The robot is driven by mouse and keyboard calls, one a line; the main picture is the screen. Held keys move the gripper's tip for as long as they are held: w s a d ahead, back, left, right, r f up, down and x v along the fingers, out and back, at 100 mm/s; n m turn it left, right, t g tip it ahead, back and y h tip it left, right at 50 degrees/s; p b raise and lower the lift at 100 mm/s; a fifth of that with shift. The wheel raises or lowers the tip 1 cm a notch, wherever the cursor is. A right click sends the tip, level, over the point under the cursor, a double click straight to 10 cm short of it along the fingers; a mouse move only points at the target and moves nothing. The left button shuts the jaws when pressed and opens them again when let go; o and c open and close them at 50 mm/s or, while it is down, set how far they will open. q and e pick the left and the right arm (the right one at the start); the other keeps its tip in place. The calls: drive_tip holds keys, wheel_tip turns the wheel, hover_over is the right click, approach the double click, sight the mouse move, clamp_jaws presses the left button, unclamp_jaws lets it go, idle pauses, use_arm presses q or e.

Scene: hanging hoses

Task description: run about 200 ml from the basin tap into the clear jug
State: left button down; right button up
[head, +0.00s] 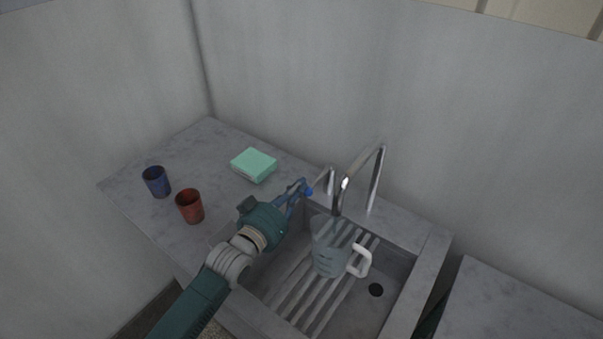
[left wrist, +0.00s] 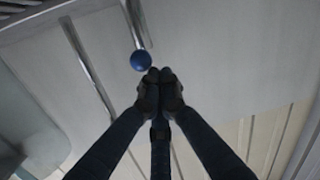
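The clear jug (head: 328,248) stands upright on slats in the basin (head: 401,262), its white handle (head: 361,262) to the right. The metal tap (head: 377,178) arches over it, and its spout end is at the jug's mouth. I cannot make out running water or a level in the jug. A thin bent lever beside the tap ends in a blue knob (head: 309,191), which also shows in the left wrist view (left wrist: 141,61). My left gripper (head: 300,188) has its fingertips together (left wrist: 160,76), close to the knob; contact is unclear. My right gripper is out of view.
A blue cup (head: 156,182) and a red cup (head: 189,207) stand on the counter at left. A green sponge-like block (head: 254,165) lies behind them. The basin has a dark drain (head: 376,290). Walls close off the back and left; another counter (head: 500,305) is at right.

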use_arm(q)
wheel_tip(320, 180, down, 3)
drive_tip(key=shift+s+b, duration=0.15)
drive_tip(key=shift+b, duration=0.35)
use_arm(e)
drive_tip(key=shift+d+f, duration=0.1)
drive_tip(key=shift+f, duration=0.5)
use_arm(q)
drive_tip(key=shift+s+f, duration=0.1)
drive_tip(key=shift+f, duration=0.15)
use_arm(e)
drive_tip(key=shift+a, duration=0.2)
use_arm(q)
drive_tip(key=shift+r, duration=0.1)
idle(0.6)
wheel_tip(320, 180, up, 5)
drive_tip(key=p, duration=0.4)
drive_tip(key=s+a+f+b, duration=0.3)
drive_tip(key=s+a+b, duration=0.1)
drive_tip(key=s, duration=0.3)
drive_tip(key=shift+s+a, duration=0.2)
drive_tip(key=shift+a, duration=0.55)
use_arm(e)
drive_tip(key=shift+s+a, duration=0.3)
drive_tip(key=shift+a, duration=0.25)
use_arm(q)
drive_tip(key=shift+f, duration=0.1)
